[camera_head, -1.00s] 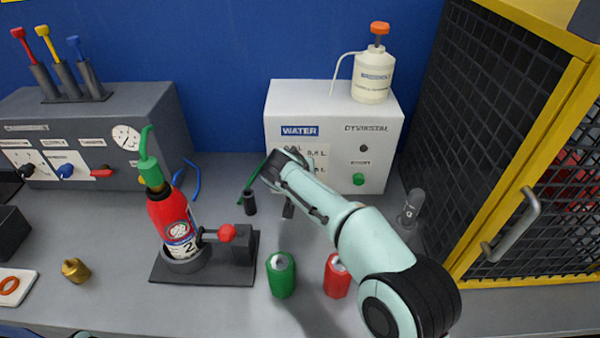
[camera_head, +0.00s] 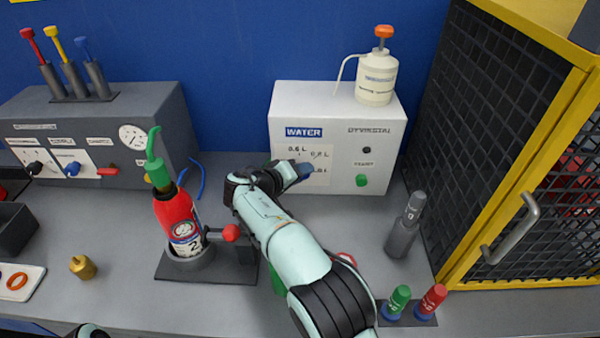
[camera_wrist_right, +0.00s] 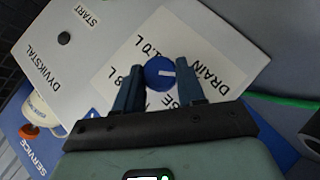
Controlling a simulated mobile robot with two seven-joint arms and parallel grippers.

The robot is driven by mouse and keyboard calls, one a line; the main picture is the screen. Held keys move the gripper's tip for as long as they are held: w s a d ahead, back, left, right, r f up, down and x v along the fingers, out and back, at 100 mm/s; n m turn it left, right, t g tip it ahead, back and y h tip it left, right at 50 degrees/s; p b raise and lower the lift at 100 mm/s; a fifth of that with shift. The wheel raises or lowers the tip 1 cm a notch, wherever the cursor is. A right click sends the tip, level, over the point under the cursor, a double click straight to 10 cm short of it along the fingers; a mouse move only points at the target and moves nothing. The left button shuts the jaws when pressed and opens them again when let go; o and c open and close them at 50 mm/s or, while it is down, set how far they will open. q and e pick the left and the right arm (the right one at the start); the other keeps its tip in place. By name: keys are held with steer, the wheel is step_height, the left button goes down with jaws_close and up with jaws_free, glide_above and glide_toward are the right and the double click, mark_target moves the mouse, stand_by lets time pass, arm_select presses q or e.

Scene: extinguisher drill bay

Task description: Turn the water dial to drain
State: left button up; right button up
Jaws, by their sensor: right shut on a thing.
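The white water box (camera_head: 283,105) stands at the back with a WATER label and a dial plate (camera_head: 322,178). The blue water dial (camera_wrist_right: 160,73) has a white mark pointing right in the right wrist view, on the side where the DRAIN lettering (camera_wrist_right: 208,77) is printed. My right gripper (camera_wrist_right: 161,88) is shut on the dial, with one finger on each side of it. In the head view my right gripper (camera_head: 301,171) is at the plate and hides the dial.
A red extinguisher (camera_head: 177,218) stands in a holder left of my right arm. A grey cylinder (camera_head: 403,235) and a yellow-framed mesh cabinet (camera_head: 500,190) are on the right. A green can (camera_head: 277,281) is mostly hidden by my arm. A white bottle (camera_head: 376,78) stands on the box.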

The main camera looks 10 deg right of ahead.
stand_by(0.3)
steer(key=o, duration=1.1)
steer(key=shift+c, duration=0.2)
step_height(320, 180, up, 11)
steer(key=shift+d+r+p, duration=0.15)
steer(key=shift+r+p, duration=0.05)
steer(key=shift+p, duration=1.05)
arm_select(q)
step_height(320, 180, up, 6)
steer(key=w+p, duration=0.1)
steer(key=p, duration=0.2)
steer(key=shift+w, duration=0.4)
arm_select(e)
step_height(320, 180, up, 9)
steer(key=shift+f, duration=0.15)
